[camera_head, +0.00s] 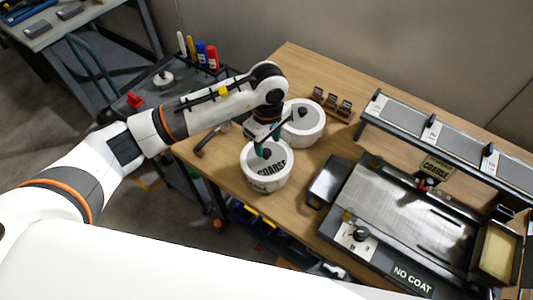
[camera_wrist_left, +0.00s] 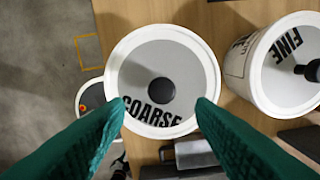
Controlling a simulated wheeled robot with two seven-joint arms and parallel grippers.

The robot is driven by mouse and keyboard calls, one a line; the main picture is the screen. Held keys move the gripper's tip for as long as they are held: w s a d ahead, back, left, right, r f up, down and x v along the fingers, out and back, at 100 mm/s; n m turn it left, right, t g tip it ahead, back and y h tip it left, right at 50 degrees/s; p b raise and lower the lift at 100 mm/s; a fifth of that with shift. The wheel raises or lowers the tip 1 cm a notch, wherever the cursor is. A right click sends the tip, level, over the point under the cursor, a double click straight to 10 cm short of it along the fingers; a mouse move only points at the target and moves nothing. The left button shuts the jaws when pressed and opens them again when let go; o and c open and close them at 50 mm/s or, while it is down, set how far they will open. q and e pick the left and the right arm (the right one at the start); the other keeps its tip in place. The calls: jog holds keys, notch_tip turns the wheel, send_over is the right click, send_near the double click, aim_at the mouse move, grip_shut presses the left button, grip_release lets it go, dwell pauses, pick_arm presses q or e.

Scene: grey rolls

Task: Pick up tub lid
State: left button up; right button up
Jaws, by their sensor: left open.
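A white round tub (camera_head: 268,184) stands near the left edge of the wooden table. Its lid is grey with black COARSE lettering and a dark knob (camera_wrist_left: 161,91); the lid (camera_wrist_left: 140,68) faces up inside a white rim. My left gripper (camera_head: 266,148), with green fingers, is open above this lid. In the left wrist view the fingers come in from both lower corners, and the knob shows centred ahead, between and slightly beyond the tips. The fingers hold nothing. A second white tub (camera_head: 303,138), marked FINE (camera_wrist_left: 288,45), stands just behind to the right. My right gripper is not seen.
A flat metal machine marked NO COAT (camera_head: 412,278) fills the table's right part, with a panelled rack (camera_head: 440,138) behind. A dark cart (camera_head: 120,85) with bottles stands left. Bare wood (camera_head: 225,178) lies left of the tub.

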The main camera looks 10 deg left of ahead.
aim_at(266, 152)
pick_arm(q)
jog(key=f+p, duration=0.1)
jog(key=f, duration=0.1)
jog(key=f+p, duration=0.1)
jog(key=f, duration=0.1)
jog(key=shift+w+a+f, duration=0.15)
jog(key=shift+a+f, duration=0.05)
jog(key=shift+f, duration=0.35)
jog(key=shift+c, duration=0.5)
grip_shut()
